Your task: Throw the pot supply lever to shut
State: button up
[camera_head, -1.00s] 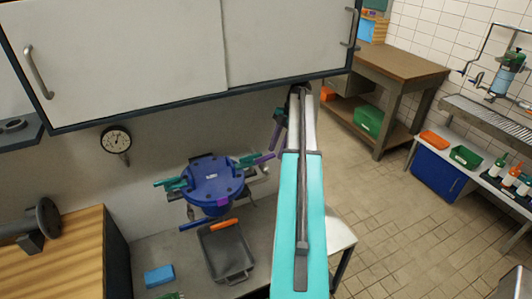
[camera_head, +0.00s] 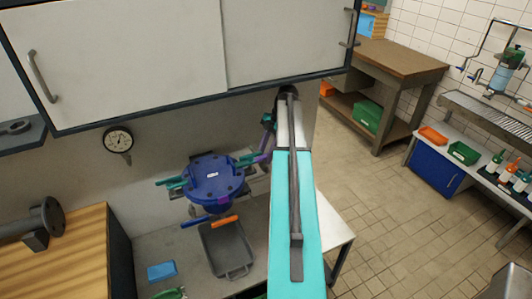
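A round blue pot (camera_head: 214,180) with a bolted lid stands against the wall over the grey counter. Teal handles stick out at its left (camera_head: 172,183) and its right (camera_head: 246,159). A blue bar (camera_head: 196,221) and an orange handle (camera_head: 225,221) show below it. I cannot tell which of these is the supply lever. My teal and white arm crosses the view just right of the pot. A small purple part (camera_head: 265,149) shows between the arm and the right teal handle, seemingly near my gripper. The fingertips cannot be made out, nor any contact.
A white cabinet (camera_head: 130,55) hangs above the pot, and a round gauge (camera_head: 118,140) is on the wall at left. A dark tray (camera_head: 228,250) and a blue block (camera_head: 161,271) lie on the counter (camera_head: 195,262). Tiled floor is free at right.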

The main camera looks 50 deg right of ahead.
grip_shut()
jog(key=shift+f+b, duration=0.1)
jog(key=shift+b, duration=0.25)
jog(key=shift+s+m+b, duration=0.1)
jog(key=shift+m+b, duration=0.2)
jog(key=shift+m, duration=0.1)
jog(key=shift+m+t+b, duration=0.4)
jog(key=shift+m+b, duration=0.05)
jog(key=shift+m, duration=0.15)
jog(key=shift+o, duration=0.4)
grip_release()
jog(key=shift+d+r, duration=0.1)
jog(key=shift+r, duration=0.15)
